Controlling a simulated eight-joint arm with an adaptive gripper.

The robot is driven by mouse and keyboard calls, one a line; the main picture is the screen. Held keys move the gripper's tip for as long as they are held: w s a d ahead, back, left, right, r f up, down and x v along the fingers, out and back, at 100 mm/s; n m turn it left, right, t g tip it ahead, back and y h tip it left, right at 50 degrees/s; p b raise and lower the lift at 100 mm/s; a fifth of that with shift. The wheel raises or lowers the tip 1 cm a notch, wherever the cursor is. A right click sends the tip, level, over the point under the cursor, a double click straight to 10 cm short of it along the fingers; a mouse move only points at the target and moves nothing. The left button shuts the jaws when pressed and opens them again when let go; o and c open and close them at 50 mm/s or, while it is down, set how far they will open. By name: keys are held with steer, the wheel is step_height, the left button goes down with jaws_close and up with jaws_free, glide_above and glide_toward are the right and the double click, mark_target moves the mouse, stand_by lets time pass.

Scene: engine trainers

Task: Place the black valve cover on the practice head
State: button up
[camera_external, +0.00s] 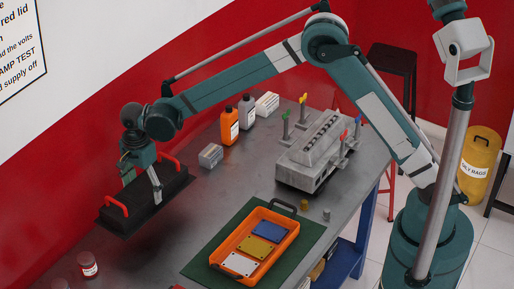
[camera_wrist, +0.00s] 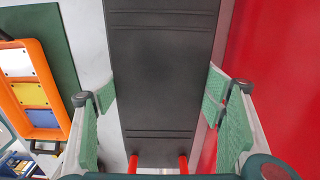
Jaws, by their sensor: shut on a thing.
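The black valve cover (camera_external: 145,209), a long dark box with two red handles, is at the left in the external view, by the red wall. My gripper (camera_external: 143,180) is above it, with its fingers straddling the cover's sides. In the wrist view the cover (camera_wrist: 160,60) fills the middle, and my gripper (camera_wrist: 160,95) has one green-padded finger on each side of it. The practice head (camera_external: 320,150), a grey block with a row of dark openings on top, stands on the bench, well right of the cover.
Colored-topped posts (camera_external: 285,124) rise near the head. A small jar (camera_external: 87,264) is front left.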

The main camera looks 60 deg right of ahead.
step_height(320, 180, up, 14)
steer(key=f, duration=0.1)
steer(key=s+d+r+n, duration=0.1)
steer(key=s+d+n, duration=0.35)
steer(key=d, duration=0.85)
steer(key=s+d+n, duration=0.1)
steer(key=d+n, duration=0.7)
steer(key=d, duration=0.5)
steer(key=s+d+r+n, duration=0.1)
steer(key=s+d+n, duration=0.35)
steer(key=d, duration=0.75)
steer(key=n, duration=1.9)
glide_above(322, 133)
steer(key=f, duration=0.2)
step_height(322, 133, down, 4)
steer(key=shift+f+p, duration=0.25)
steer(key=shift+p, duration=0.1)
steer(key=shift+f+b, duration=0.4)
steer(key=shift+f, duration=2.5)
